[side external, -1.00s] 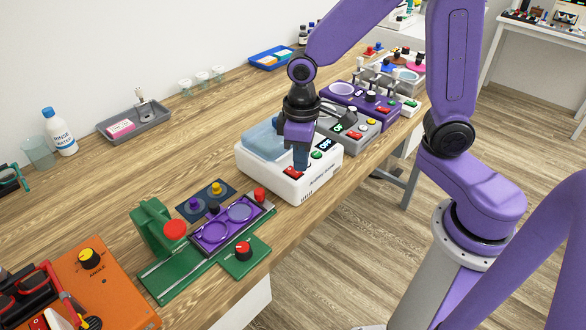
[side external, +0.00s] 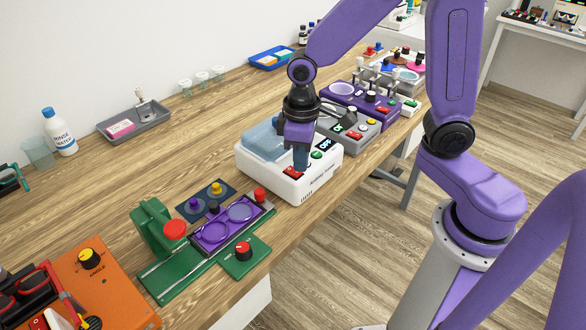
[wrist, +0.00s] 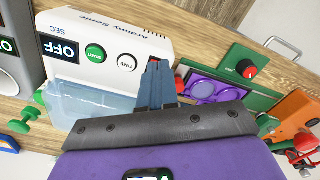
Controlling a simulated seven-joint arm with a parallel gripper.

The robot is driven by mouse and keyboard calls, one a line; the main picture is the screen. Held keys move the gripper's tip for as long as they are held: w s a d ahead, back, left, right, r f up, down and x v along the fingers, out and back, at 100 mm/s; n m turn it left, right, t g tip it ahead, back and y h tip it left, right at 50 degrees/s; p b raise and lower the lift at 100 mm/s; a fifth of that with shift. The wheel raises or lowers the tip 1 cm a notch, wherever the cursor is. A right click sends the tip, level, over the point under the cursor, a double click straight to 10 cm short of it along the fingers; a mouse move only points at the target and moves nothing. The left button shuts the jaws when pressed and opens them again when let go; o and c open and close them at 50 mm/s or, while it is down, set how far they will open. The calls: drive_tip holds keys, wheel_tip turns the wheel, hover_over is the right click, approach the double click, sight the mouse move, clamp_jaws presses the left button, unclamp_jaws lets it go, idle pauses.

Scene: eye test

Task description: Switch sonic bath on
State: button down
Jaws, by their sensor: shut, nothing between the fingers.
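The sonic bath (side external: 272,176) is a white box with a pale blue tank top, standing near the front edge of the bench in the side view. Its front panel has a red switch (side external: 292,172), a green START button (side external: 317,155) and a display reading OFF (side external: 325,145). The wrist view shows the bath (wrist: 125,38) with the OFF display (wrist: 60,49), START button (wrist: 95,53) and a white TIME button (wrist: 127,63). My gripper (side external: 300,168) is shut and empty, pointing down at the red switch. Its blue fingertips (wrist: 157,68) largely hide the switch; contact cannot be told.
A grey device (side external: 358,130) with buttons stands just right of the bath, a purple one (side external: 345,90) beyond it. A green device with a purple plate (side external: 213,234) lies left of the bath. Bare bench (side external: 130,180) lies behind and left.

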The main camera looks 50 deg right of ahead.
sight(301, 178)
drive_tip(key=shift+f, duration=0.85)
idle(0.5)
wheel_tip(301, 178, up, 7)
idle(1.0)
drive_tip(key=s+d+n, duration=0.2)
drive_tip(key=s+n, duration=0.1)
drive_tip(key=s, duration=0.6)
drive_tip(key=s+d+n, duration=0.2)
drive_tip(key=s+n, duration=0.1)
drive_tip(key=s, duration=0.6)
drive_tip(key=shift+s+d+n, duration=0.2)
drive_tip(key=shift+d+n, duration=0.1)
